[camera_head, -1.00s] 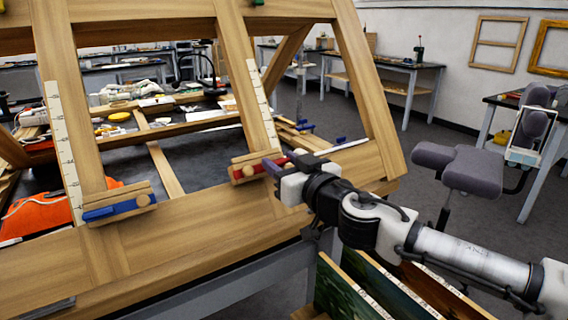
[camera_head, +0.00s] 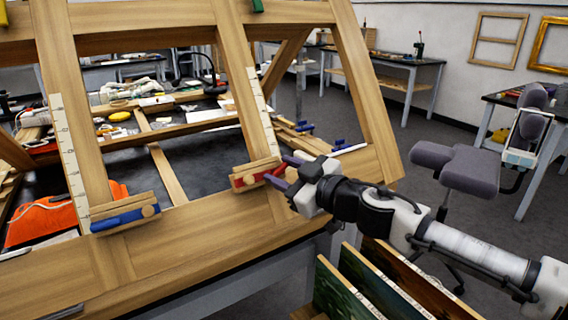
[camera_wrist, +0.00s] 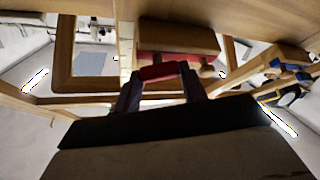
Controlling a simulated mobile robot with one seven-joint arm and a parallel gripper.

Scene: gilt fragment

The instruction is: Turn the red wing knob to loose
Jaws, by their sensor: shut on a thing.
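The red wing knob (camera_head: 276,173) sticks out from the front of a wooden clamp block with a red strip (camera_head: 243,181), low on the slanted wooden easel frame. My gripper (camera_head: 283,171) reaches it from the right, one finger above and one below. In the wrist view the red knob (camera_wrist: 160,72) lies between the two fingertips of my gripper (camera_wrist: 161,78), which is shut on it. The fingers cover the knob's ends. I cannot read any loose or tight marking.
A similar clamp with a blue strip (camera_head: 123,219) sits to the left on the same rail (camera_head: 190,234). Pale measuring scales run up the uprights. Canvases (camera_head: 345,285) stand below my arm. A grey padded chair (camera_head: 470,170) stands at the right.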

